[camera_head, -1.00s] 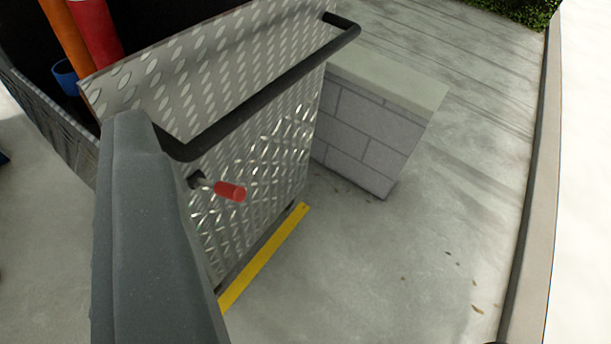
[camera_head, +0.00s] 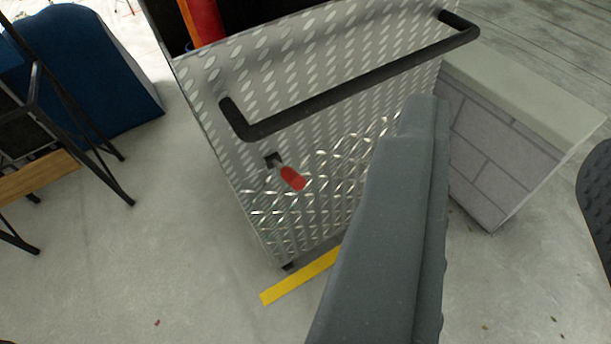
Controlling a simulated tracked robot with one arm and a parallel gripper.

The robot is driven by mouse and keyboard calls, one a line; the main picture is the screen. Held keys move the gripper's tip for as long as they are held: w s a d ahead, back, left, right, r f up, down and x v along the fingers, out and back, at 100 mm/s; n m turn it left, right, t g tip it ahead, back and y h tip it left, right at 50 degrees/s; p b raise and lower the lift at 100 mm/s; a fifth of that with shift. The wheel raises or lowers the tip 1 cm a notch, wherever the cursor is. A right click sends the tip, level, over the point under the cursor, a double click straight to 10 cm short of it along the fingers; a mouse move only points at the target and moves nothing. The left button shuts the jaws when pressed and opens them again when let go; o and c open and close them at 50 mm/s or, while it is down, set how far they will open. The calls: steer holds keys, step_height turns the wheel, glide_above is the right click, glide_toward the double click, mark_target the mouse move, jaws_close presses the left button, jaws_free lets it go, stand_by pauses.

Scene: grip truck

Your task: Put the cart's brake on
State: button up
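The cart (camera_head: 215,85) is a box of silver diamond-plate metal with a black push bar (camera_head: 350,95) across its near face. Below the bar's left end, a short lever with a red grip (camera_head: 292,178) sticks out of a small dark slot, tilted down to the right. My gripper (camera_head: 512,125) is open and empty. One grey finger stands in front of the cart's right part, right of the red lever and apart from it in the picture. The other finger, with a dark textured pad, shows only partly at the right edge.
A yellow strip (camera_head: 300,276) lies on the concrete at the cart's foot, partly hidden by my finger. A low block wall (camera_head: 490,150) stands right of the cart. A black-framed stand (camera_head: 95,160) and a blue object (camera_head: 95,75) are at left. The floor at front left is clear.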

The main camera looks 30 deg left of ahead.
steer(key=shift+o, duration=1.2)
steer(key=w+a+f+n+g+p, duration=0.3)
steer(key=w+a+f+n+p, duration=0.5)
steer(key=w+a+f+p, duration=0.35)
steer(key=n+g+p, duration=0.2)
steer(key=n+p, duration=0.2)
steer(key=n, duration=0.2)
glide_toward(299, 177)
step_height(299, 177, up, 6)
step_height(299, 177, down, 8)
steer(key=a+n+g+p, duration=0.1)
steer(key=a+n+p, duration=0.1)
steer(key=n, duration=0.1)
steer(key=x, duration=0.4)
steer(key=b+x, duration=0.1)
steer(key=x, duration=0.3)
steer(key=b+x, duration=0.1)
steer(key=x, duration=0.3)
steer(key=shift+w+d+r, duration=0.15)
steer(key=shift+w+d, duration=0.15)
steer(key=shift+w, duration=0.35)
